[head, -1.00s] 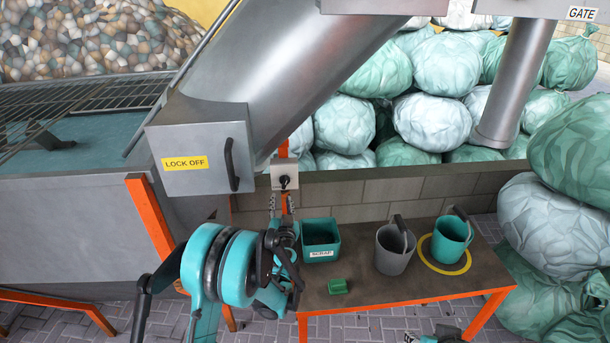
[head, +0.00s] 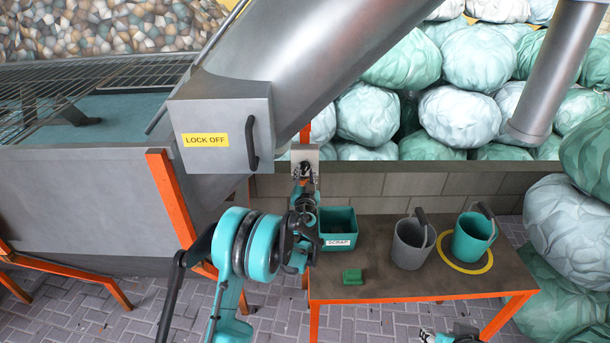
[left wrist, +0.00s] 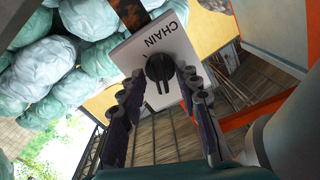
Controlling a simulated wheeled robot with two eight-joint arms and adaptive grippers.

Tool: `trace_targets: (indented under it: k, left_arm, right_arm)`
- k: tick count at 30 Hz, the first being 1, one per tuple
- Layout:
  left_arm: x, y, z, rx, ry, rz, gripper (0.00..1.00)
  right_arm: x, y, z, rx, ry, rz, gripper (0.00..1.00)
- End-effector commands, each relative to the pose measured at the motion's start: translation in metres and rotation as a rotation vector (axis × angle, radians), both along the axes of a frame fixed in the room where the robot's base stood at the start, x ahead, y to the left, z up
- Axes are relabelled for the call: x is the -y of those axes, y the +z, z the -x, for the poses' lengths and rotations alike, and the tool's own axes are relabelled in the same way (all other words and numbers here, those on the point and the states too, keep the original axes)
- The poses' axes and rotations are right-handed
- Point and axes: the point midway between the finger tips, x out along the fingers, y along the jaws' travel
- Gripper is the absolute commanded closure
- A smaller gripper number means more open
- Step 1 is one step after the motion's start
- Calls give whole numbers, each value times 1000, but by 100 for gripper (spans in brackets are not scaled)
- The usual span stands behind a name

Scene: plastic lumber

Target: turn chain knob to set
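The black chain knob (left wrist: 159,67) sits on a pale plate (left wrist: 174,34) marked CHAIN in the left wrist view. In the head view its grey box (head: 305,153) is on an orange post, and my gripper covers most of the knob. My left gripper (left wrist: 160,76) is open, with one finger on each side of the knob. Gaps show between the fingertips and the knob, and I cannot tell whether either touches it. In the head view the left gripper (head: 304,183) is right in front of the box. A small part of my right gripper (head: 450,337) shows at the bottom edge.
A metal box marked LOCK OFF (head: 222,125) is close on the left of the knob. A bench (head: 385,284) below holds a SCRAP bin (head: 338,229), a green block (head: 352,276), a grey jug (head: 411,246) and a teal jug (head: 472,238). Bags are piled behind.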

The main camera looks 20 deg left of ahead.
Motion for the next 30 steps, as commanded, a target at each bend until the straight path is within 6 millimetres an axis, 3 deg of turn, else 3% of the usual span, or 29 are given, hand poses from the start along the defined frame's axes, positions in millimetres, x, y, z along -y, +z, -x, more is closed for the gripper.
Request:
trace_targets:
  k: [1,4,5,19,30]
  left_arm:
    - [0,0,0,0,0,0,70]
    - [0,0,0,0,0,0,96]
    - [0,0,0,0,0,0,100]
    - [0,0,0,-15,0,-51,100]
    - [0,0,0,-90,0,-313,100]
  right_arm:
    - [0,0,0,0,0,0,60]
    - [0,0,0,0,0,0,60]
    - [0,0,0,0,0,0,60]
    - [0,0,0,0,0,0,60]
    - [0,0,0,0,0,0,60]
